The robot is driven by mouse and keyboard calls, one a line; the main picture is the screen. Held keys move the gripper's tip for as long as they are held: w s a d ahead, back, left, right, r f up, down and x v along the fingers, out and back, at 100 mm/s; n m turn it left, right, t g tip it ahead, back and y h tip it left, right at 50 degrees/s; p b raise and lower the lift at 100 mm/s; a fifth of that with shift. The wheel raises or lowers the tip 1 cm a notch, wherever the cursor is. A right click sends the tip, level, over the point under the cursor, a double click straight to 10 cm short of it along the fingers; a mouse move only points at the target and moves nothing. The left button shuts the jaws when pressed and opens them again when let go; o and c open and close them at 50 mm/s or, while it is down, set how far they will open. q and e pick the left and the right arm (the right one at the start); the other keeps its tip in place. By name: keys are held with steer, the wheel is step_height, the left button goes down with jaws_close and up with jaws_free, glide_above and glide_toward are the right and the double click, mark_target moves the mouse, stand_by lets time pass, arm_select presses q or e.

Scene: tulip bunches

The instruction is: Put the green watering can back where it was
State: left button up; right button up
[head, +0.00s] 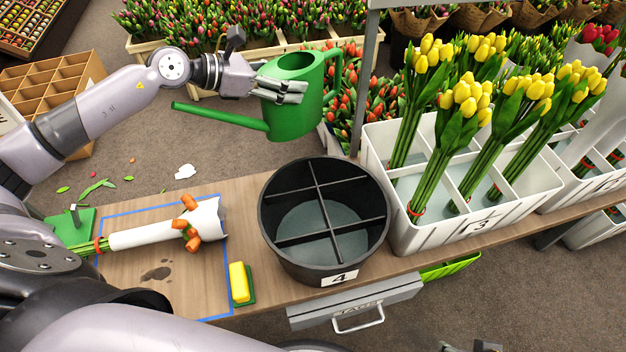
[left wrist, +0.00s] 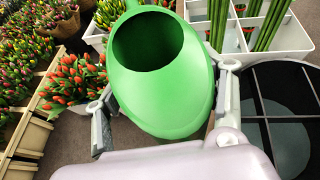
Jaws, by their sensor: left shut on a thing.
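The green watering can (head: 298,105) is held in the air beyond the table's back edge, its long spout pointing left and its handle on the right. My left gripper (head: 290,92) is shut on the can's body. In the left wrist view the can (left wrist: 165,95) sits between the two fingers, its round opening facing the camera. A small part of what looks like my right gripper (head: 484,346) shows at the bottom edge of the head view; its fingers are mostly cut off.
A black divided bucket (head: 271,232) marked 4 stands on the wooden table (head: 236,190) with water in it. White crates (head: 437,236) with yellow tulips stand to its right. A wrapped bunch of orange tulips (head: 150,235) lies inside a blue outline, near a yellow sponge (head: 239,281).

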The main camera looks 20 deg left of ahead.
mark_target(289, 136)
arm_select(q)
step_height(289, 136, down, 7)
steer(key=shift+r+b, duration=0.15)
steer(key=shift+b, duration=0.8)
step_height(289, 136, down, 6)
steer(key=shift+r+b, duration=0.25)
steer(key=shift+b, duration=0.55)
arm_select(e)
steer(key=w+a+r+t+y, duration=0.1)
steer(key=w+a+r+t, duration=0.2)
steer(key=w+t, duration=0.5)
arm_select(q)
step_height(289, 136, down, 4)
steer(key=shift+b, duration=0.6)
step_height(289, 136, down, 4)
steer(key=shift+r+b, duration=0.15)
steer(key=shift+b, duration=0.45)
arm_select(e)
steer(key=w+a+r+t+y, duration=0.2)
steer(key=w+r+t, duration=0.3)
steer(key=w+r, duration=0.3)
step_height(289, 136, up, 3)
steer(key=shift+w+a+r+n+y, duration=0.1)
steer(key=shift+w+a+n+y, duration=0.2)
steer(key=shift+a, duration=0.35)
steer(key=shift+r, duration=0.1)
